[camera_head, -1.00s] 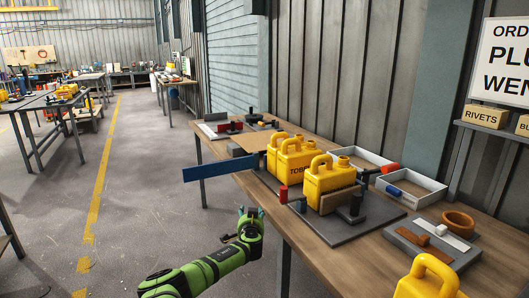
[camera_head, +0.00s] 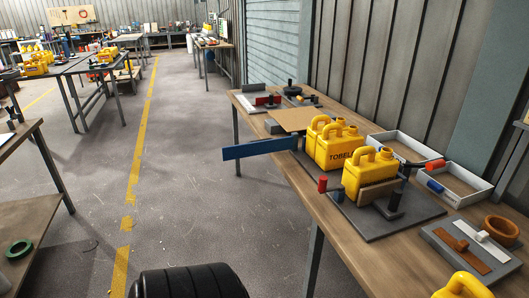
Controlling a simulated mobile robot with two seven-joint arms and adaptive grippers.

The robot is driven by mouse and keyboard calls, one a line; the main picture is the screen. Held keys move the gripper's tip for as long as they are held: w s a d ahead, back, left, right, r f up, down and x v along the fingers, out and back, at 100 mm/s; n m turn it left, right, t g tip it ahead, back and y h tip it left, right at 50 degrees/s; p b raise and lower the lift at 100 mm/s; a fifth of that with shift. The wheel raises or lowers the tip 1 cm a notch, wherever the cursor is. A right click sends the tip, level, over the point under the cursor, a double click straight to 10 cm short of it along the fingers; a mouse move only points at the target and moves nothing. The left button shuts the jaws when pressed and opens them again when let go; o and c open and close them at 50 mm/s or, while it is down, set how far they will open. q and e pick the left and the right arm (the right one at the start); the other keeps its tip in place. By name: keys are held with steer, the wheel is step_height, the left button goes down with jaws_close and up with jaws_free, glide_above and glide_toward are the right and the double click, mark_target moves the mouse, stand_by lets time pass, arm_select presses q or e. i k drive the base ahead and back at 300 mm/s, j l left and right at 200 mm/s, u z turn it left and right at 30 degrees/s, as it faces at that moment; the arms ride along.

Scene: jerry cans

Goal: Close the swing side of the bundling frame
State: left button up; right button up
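The bundling frame has a dark base plate (camera_head: 385,225) on the workbench, with yellow jerry cans standing on it in a row. The front can (camera_head: 368,172) has a brown board (camera_head: 378,193) against its near side; the can behind (camera_head: 335,150) is marked TOBEL. A long blue bar (camera_head: 260,148), which looks like the swing side, sticks out left past the table edge, away from the cans, so the frame stands open on that side. A red-topped post (camera_head: 322,185) stands at the plate's left edge. Neither gripper is in view.
A black ribbed shape (camera_head: 185,282) fills the bottom edge. The aisle floor left is clear.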

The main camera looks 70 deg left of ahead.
mark_target(256, 147)
steer(key=j+z, duration=0.25)
steer(key=j, duration=2.1)
